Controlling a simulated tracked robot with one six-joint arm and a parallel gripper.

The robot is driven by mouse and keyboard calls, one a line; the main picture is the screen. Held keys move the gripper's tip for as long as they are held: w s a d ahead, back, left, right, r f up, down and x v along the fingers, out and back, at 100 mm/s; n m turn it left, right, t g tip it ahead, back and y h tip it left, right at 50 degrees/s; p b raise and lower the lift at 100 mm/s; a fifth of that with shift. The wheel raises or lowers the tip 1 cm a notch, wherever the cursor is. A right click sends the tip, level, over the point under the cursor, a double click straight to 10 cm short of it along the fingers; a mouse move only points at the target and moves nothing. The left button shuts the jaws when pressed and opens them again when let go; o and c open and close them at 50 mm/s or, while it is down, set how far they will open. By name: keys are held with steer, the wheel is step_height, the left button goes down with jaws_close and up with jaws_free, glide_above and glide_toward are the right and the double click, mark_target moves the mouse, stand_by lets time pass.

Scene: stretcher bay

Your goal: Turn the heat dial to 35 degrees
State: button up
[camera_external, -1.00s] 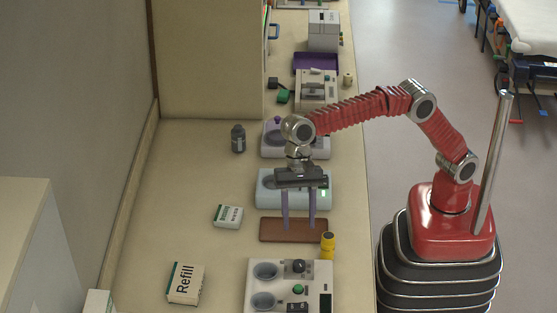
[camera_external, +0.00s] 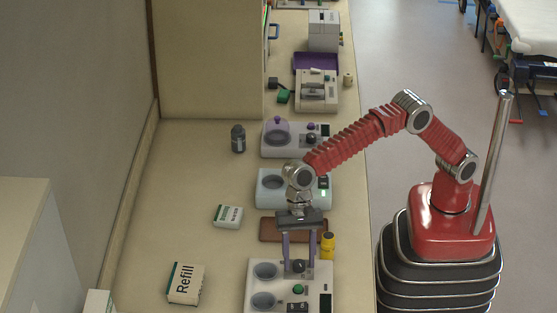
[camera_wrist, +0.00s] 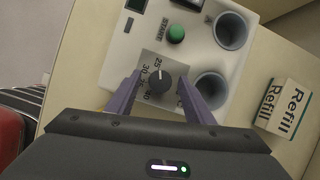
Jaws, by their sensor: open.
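The heat dial is a dark round knob (camera_wrist: 160,82) on a grey plate with printed numbers, among them 25, 30 and 40. Its pale pointer mark appears to face near 25 in the wrist view. The dial sits on the white warmer unit (camera_external: 254,290), beside a green START button (camera_wrist: 176,34) and two round wells. In the external view, the dial (camera_external: 299,266) is between the lower ends of the fingers. My gripper (camera_external: 298,270) points down, open, with one purple finger on either side of the dial. Contact with the dial cannot be told.
A yellow bottle (camera_external: 328,245) stands close to the right of my fingers. A brown board (camera_external: 270,230) and a pale blue unit (camera_external: 268,190) lie behind. A Refill box (camera_external: 186,284) and a smaller box (camera_external: 228,216) are left, with clear counter around them.

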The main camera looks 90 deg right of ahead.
steer(key=shift+c, duration=0.3)
steer(key=c, duration=1)
steer(key=shift+n, duration=0.4)
steer(key=n, duration=0.1)
steer(key=n+g, duration=0.1)
steer(key=n, duration=0.1)
steer(key=n+g, duration=0.1)
steer(key=n, duration=0.1)
steer(key=shift+w+a+h, duration=0.1)
steer(key=shift+w+h, duration=0.15)
steer(key=shift+h, duration=0.15)
steer(key=shift+a+n+g+h, duration=0.1)
steer(key=shift+n+g+h, duration=0.25)
steer(key=shift+n, duration=0.8)
steer(key=shift+n+g+h, duration=0.25)
steer(key=shift+n+g, duration=0.1)
steer(key=shift+n, duration=0.8)
steer(key=shift+w+n+h, duration=0.1)
steer(key=shift+n+h, duration=0.2)
steer(key=shift+n, duration=0.5)
steer(key=o, duration=1.1)
steer(key=shift+c, duration=0.2)
